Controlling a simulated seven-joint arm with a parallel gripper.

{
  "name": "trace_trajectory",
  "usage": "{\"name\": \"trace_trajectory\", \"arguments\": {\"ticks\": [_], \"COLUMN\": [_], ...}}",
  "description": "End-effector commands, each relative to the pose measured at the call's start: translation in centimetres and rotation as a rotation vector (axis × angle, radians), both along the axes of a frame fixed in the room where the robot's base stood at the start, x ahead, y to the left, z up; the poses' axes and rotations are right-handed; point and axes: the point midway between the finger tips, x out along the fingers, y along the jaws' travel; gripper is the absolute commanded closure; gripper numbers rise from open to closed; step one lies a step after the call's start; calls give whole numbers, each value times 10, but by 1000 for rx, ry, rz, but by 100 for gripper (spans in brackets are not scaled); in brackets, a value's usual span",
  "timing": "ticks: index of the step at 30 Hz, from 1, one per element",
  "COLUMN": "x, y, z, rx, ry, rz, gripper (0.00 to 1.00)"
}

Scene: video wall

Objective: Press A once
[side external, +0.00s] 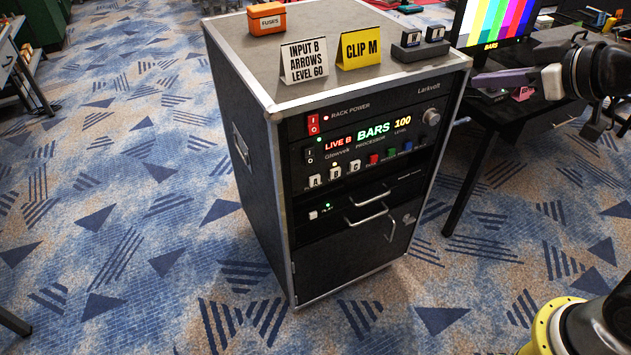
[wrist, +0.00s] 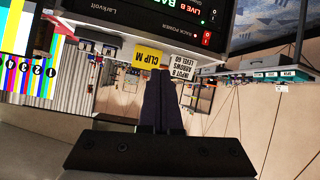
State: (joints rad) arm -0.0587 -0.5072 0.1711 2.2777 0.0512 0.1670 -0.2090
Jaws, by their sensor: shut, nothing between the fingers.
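The white A button (side external: 315,181) is the leftmost of three white keys on the rack's processor panel, in the side external view. The B button (side external: 335,174) and C button (side external: 354,167) sit to its right. The display (side external: 368,133) above reads LIVE B, BARS, 100. My gripper (side external: 479,80) is at the right of the rack, near its upper right edge, apart from the A button. Its fingers are together and empty. In the wrist view, which looks upside down, the closed fingers of my gripper (wrist: 162,100) point toward the rack front; the A button is not visible there.
The rack (side external: 255,200) stands on blue patterned carpet. On its top are an orange fuses box (side external: 266,18), a white card (side external: 304,61) reading INPUT B ARROWS LEVEL 60, a yellow CLIP M card (side external: 360,47) and a dark block (side external: 418,44). A level knob (side external: 431,117) and drawer handles (side external: 368,199) protrude.

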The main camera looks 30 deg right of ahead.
Motion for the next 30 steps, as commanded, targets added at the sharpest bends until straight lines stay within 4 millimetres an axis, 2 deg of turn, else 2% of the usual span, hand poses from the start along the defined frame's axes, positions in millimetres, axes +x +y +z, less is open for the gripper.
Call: {"name": "trace_trajectory", "arguments": {"ticks": [1, 6, 11, 15, 18, 22, 27, 30], "x": [22, 85, 130, 157, 168, 172, 161, 149], "y": [7, 32, 60, 86, 104, 125, 145, 153], "z": [-6, -29, -70, -119, -158, -213, -281, -314], "rx": [-9, -41, -69, -94, -111, -131, -152, -164], "ry": [-13, -75, -102, -100, -86, -47, 39, 95], "rz": [20, 77, 128, 170, 200, 238, 284, 308], "gripper": [100, 100, 100, 100, 100, 100, 100, 100]}}
